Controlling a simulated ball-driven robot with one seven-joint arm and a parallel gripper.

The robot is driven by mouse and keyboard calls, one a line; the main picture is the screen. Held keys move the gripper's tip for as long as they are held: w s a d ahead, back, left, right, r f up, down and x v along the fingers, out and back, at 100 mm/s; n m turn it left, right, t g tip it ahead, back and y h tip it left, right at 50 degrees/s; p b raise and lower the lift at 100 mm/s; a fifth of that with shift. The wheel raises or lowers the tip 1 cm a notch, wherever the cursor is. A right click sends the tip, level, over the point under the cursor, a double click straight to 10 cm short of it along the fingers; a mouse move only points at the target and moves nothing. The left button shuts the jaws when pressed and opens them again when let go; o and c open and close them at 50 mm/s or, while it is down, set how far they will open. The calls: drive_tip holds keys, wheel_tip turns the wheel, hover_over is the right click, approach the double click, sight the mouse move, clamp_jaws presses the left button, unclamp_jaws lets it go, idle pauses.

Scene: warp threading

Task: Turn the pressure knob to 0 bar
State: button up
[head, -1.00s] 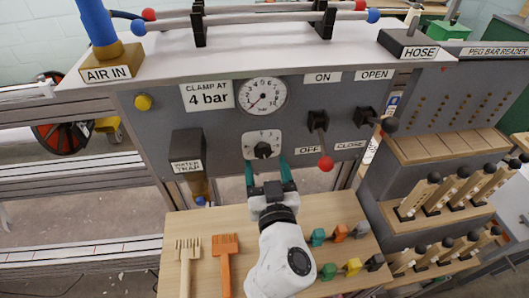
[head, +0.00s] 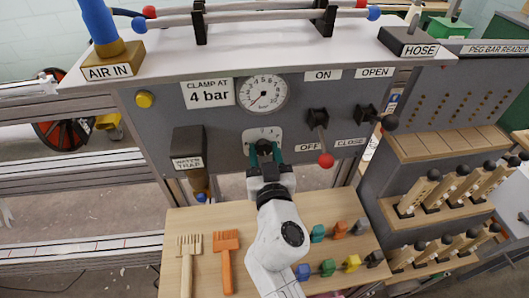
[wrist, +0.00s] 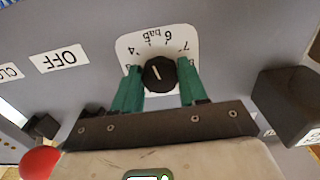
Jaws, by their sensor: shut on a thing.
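The pressure knob (wrist: 160,75) is a round black knob with a pale pointer line, on a white numbered dial plate (wrist: 130,47) that appears upside down in the wrist view. My gripper (wrist: 160,85) has its green fingers on either side of the knob and is shut on it. In the head view my gripper (head: 264,152) reaches up to the panel and mostly hides the knob; part of the dial plate (head: 263,133) shows above the fingers. The round gauge (head: 263,93) above has its red needle pointing to the lower left.
Right of the knob are the red-tipped OFF lever (head: 325,160) and the black-tipped OPEN/CLOSE lever (head: 389,123). The water trap (head: 188,160) hangs at left. Below, a wooden shelf (head: 210,215) holds combs and several coloured pieces beside my arm.

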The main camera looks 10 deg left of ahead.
drive_tip(key=c, duration=0.4)
